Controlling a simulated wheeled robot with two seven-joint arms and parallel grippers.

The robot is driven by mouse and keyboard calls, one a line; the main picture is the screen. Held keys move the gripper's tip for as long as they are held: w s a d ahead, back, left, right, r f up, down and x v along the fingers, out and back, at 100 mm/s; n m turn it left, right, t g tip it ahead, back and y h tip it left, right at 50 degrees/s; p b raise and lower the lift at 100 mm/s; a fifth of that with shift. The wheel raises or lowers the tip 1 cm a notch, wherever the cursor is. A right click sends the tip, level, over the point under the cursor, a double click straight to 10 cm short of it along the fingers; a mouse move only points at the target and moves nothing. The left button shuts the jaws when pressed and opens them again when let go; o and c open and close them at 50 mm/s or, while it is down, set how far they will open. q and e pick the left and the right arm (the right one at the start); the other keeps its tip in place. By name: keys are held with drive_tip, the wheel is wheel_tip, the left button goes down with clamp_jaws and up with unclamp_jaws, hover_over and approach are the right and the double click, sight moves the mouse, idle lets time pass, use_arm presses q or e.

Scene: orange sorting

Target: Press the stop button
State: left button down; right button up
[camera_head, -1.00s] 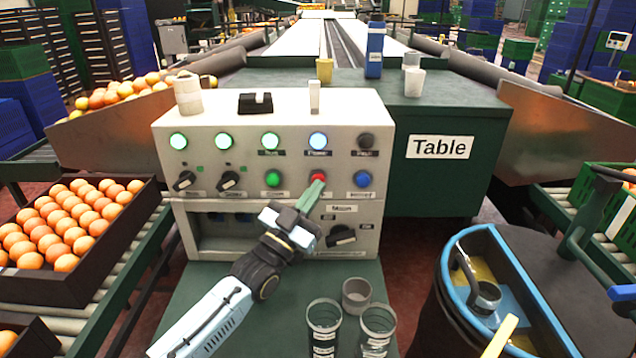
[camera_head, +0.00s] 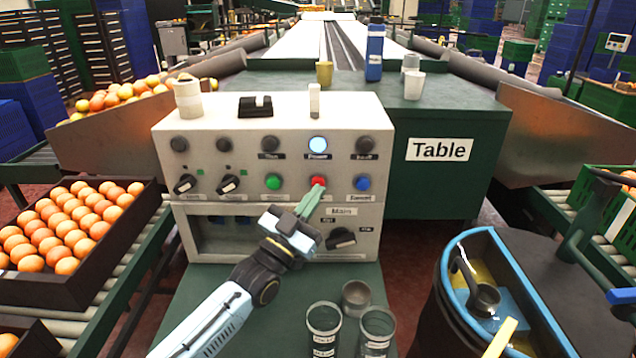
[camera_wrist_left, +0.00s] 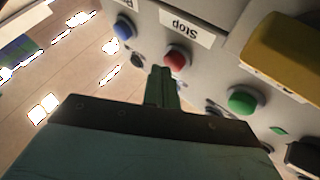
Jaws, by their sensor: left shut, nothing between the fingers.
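The control panel (camera_head: 226,150) is a cream box on the green table. Its red stop button (camera_head: 318,182) sits in the lower row between a green button (camera_head: 273,182) and a blue button (camera_head: 362,183). In the left wrist view the red button (camera_wrist_left: 176,58) shows beside a label reading "Stop". My left gripper (camera_head: 312,196) is shut and empty, its green fingertips just in front of and below the red button. In the left wrist view the fingertips (camera_wrist_left: 161,76) are close beside the button; I cannot tell whether they touch it. My right gripper is not in view.
Only the Power lamp (camera_head: 318,146) is lit on the panel. A black knob (camera_head: 341,237) sits below the buttons. Several cups (camera_head: 323,326) stand in front of the panel. A crate of oranges (camera_head: 62,285) is at left and a blue-rimmed bin (camera_head: 447,285) at right.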

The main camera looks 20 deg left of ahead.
use_arm(q)
drive_tip(key=shift+s+d, duration=0.15)
drive_tip(key=shift+s, duration=0.35)
drive_tip(key=shift+p, duration=0.3)
drive_tip(key=s+p, duration=0.1)
drive_tip(key=s, duration=0.1)
drive_tip(key=s+d+p, duration=0.1)
drive_tip(key=s+p, duration=0.1)
drive_tip(key=shift+s+d, duration=0.15)
drive_tip(key=shift+s, duration=0.25)
